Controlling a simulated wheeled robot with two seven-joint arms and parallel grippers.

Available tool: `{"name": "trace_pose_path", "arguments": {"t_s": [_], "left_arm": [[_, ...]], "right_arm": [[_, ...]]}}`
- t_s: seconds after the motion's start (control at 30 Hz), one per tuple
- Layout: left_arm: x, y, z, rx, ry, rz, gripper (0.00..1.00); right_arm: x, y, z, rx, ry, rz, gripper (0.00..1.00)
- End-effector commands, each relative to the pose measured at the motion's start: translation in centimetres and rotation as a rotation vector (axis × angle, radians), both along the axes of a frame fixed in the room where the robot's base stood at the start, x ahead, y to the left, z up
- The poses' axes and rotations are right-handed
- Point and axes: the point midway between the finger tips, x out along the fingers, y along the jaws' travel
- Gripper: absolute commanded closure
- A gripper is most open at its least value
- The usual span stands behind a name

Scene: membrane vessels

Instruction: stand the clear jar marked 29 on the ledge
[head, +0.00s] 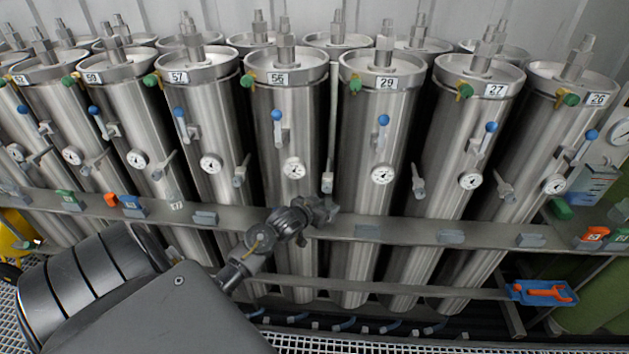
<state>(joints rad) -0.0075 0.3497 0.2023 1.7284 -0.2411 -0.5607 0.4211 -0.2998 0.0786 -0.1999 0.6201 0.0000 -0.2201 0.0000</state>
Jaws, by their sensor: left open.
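The grey ledge (400,228) runs across the fronts of the steel vessels. The vessel with the 29 plate (387,82) stands right of centre, and the ledge passes in front of it. I cannot make out a clear jar marked 29. A small pale item (177,206) on the ledge at left has a number that looks like 73. My left gripper (325,212) is open at the ledge, in front of the vessel with the 56 plate (278,78). I see nothing clearly between its fingers. My right gripper is out of view.
Orange labelled items (595,234) are at far right. A blue tray (541,292) with an orange tool is lower right.

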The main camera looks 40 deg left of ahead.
Motion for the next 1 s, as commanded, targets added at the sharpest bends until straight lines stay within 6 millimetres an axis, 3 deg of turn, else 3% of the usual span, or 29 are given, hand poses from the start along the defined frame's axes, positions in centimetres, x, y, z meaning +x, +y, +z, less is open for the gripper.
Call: {"name": "trace_pose_path", "arguments": {"t_s": [0.2, 0.4, 1.0], "left_arm": [[-4.2, -0.5, 1.6, 0.002, 0.0, -0.001, 0.36], [-6.8, -0.9, 2.8, 0.002, 0.0, -0.001, 0.36], [-7.6, -1.0, 3.2, 0.0, 0.0, 0.0, 0.36]], "right_arm": [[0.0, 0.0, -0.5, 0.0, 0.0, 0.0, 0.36], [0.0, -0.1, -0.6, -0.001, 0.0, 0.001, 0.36], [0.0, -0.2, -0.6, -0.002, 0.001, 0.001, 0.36]]}}
